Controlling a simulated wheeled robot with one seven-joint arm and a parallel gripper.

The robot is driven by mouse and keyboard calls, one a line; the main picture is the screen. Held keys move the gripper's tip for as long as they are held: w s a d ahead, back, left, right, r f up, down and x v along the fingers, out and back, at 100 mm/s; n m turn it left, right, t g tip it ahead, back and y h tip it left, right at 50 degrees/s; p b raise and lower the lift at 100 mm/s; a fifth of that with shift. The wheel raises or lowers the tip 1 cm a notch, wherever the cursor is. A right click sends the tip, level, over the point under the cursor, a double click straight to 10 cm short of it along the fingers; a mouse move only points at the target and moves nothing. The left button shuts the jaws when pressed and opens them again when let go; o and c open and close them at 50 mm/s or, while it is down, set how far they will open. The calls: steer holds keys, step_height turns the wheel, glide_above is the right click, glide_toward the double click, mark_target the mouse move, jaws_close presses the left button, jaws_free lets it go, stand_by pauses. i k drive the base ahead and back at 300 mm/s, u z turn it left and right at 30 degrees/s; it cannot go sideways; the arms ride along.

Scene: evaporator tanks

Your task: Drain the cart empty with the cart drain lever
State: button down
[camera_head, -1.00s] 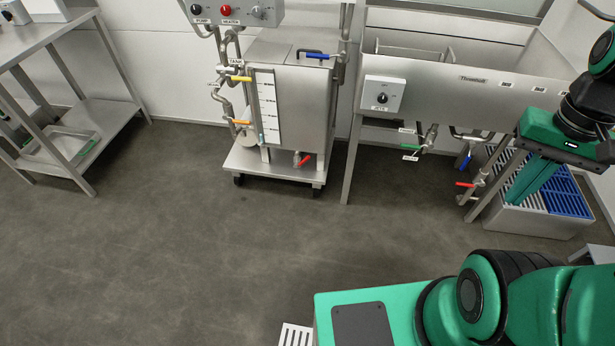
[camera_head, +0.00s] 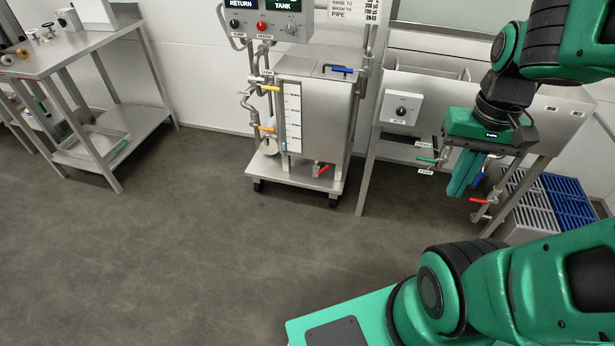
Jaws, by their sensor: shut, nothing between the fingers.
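The cart (camera_head: 323,95) is a steel tank on a wheeled base in the upper middle of the head view. A red lever (camera_head: 321,170) sits low on its front right, just above the base plate; it looks like the cart drain lever, though I can read no label on it. A white sight gauge (camera_head: 292,117) runs up the tank's front left; its level is too small to read. My gripper (camera_head: 461,188) hangs fingers down at the right, apart from the cart and in front of the sink stand. It is shut and empty.
Yellow (camera_head: 268,88) and orange (camera_head: 267,129) levers sit on the cart's left pipes, a blue lever (camera_head: 340,69) on top. The sink (camera_head: 440,93) has a green lever (camera_head: 427,159) and another red lever (camera_head: 479,200) beneath. A steel table (camera_head: 75,48) stands left. The floor before the cart is clear.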

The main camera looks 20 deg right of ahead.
mark_target(314, 174)
steer(key=u, duration=0.05)
steer(key=i, duration=1)
